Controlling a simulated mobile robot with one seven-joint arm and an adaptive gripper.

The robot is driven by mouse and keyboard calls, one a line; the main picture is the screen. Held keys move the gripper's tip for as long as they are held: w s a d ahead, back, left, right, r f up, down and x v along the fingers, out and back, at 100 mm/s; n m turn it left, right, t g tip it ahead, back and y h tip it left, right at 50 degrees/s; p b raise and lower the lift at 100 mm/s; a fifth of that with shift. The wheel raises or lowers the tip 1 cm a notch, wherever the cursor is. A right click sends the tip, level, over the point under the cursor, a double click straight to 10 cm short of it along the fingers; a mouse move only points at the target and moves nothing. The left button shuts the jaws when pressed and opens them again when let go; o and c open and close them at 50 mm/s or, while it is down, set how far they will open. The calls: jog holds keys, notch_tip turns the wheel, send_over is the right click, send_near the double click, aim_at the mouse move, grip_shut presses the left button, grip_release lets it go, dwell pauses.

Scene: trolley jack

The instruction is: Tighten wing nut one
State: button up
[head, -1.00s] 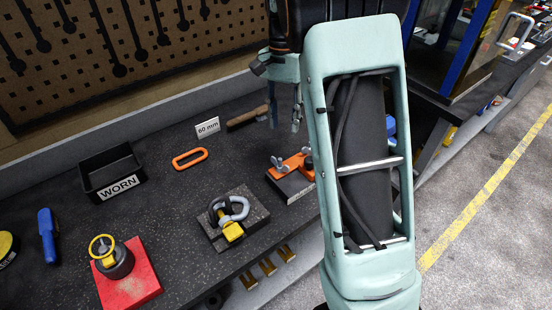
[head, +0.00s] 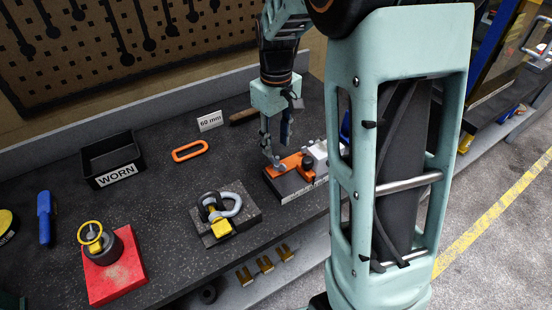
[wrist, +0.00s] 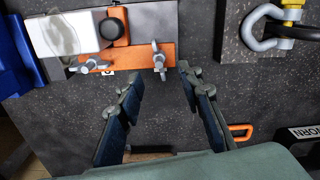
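An orange clamp bar (head: 291,163) lies across a grey block near the bench's front edge. In the wrist view, the bar (wrist: 135,56) carries two grey wing nuts: one (wrist: 158,62) at its right end and one (wrist: 90,66) further left. I cannot tell which is numbered one; a small label beside the left one is partly hidden. My gripper (head: 272,150) is just above the bar's left end in the head view. In the wrist view, my gripper (wrist: 160,80) is open, its fingertips apart, with the right wing nut just beyond the gap. Nothing is held.
A white block (wrist: 62,34) and a dark round knob (wrist: 111,28) stand by the bar. A shackle fixture (head: 226,214), an orange link (head: 190,151), a "60 mm" sign (head: 210,121) and a WORN bin (head: 112,160) share the bench.

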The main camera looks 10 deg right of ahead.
aim_at(276, 164)
notch_tip(276, 164, down, 7)
jog(key=shift+r, duration=0.1)
dwell(0.3)
grip_shut()
